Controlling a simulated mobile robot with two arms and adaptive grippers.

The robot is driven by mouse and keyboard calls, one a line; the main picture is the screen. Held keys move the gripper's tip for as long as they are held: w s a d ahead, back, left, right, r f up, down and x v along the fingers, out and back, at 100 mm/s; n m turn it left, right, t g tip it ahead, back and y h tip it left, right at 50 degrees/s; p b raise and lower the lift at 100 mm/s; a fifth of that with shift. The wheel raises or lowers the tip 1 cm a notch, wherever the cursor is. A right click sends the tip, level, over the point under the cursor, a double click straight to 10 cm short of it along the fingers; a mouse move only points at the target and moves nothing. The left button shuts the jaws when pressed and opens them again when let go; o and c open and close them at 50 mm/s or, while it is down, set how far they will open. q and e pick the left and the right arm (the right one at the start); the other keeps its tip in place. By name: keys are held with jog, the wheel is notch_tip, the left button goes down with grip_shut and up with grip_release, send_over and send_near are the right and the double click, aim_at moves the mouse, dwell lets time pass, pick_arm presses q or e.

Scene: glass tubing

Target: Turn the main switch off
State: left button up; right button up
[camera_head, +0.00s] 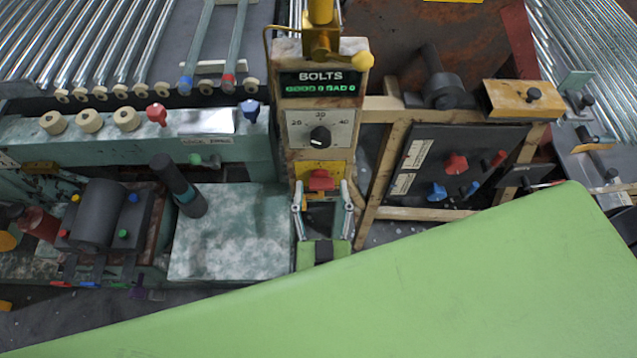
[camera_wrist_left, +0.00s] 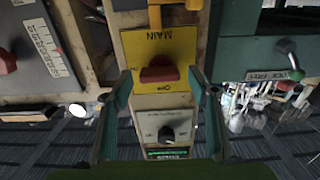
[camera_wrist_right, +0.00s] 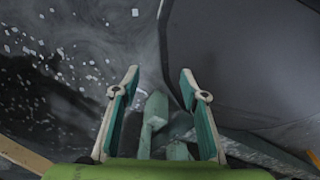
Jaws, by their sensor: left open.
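The main switch is a red knob (camera_head: 321,181) on a yellow plate of the central post, below the dial. In the left wrist view the red knob (camera_wrist_left: 159,72) sits on the yellow plate (camera_wrist_left: 150,45), marked MAIN and seen upside down; a small word beside the knob is hard to read. My left gripper (camera_head: 323,188) is open, with its fingers (camera_wrist_left: 160,77) on either side of the knob. I cannot tell whether they touch it. My right gripper (camera_wrist_right: 160,72) is open and empty over a dark floor, and is outside the head view.
A dial (camera_head: 320,137) and a BOLTS display (camera_head: 318,83) are above the switch on the post. A dark panel (camera_head: 430,165) with red and blue knobs stands to the right. A green bench (camera_head: 240,235) is at the left. My green arm covers the lower right.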

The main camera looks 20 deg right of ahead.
pick_arm(q)
jog(key=shift+s+r, duration=0.1)
jog(key=shift+s, duration=0.05)
jog(key=c, duration=1.1)
pick_arm(e)
jog(key=shift+s+a, duration=0.15)
jog(key=shift+s, duration=0.3)
jog(key=shift+w+a, duration=0.1)
